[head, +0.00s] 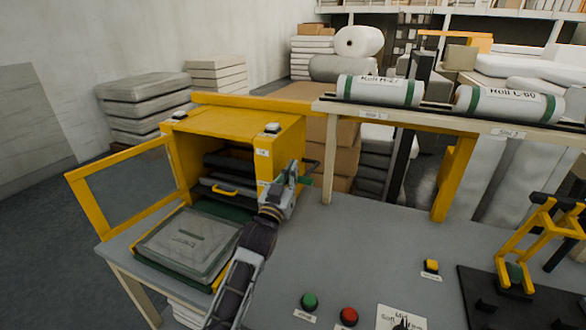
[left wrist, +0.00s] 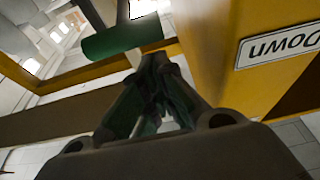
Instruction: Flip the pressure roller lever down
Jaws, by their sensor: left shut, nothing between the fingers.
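The lever shows in the left wrist view as a green cylindrical grip (left wrist: 122,38) on a pale rod, beside the yellow cabinet (head: 225,122). In the head view a green grip (head: 305,180) shows at the cabinet's right side, partly hidden by my gripper. My left gripper (head: 292,172) is shut and empty beside that side. In the left wrist view its fingertips (left wrist: 152,60) are together right by the grip's right end; I cannot tell whether they touch. A label (left wrist: 280,45) on the cabinet appears upside down and seems to read "DOWN".
The cabinet's glazed door (head: 130,185) stands open to the left. A grey pad (head: 188,243) lies on a green tray in front. A post (head: 329,160) and the roll shelf stand close right of the gripper. Green (head: 309,300) and red (head: 348,315) buttons sit on the grey table.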

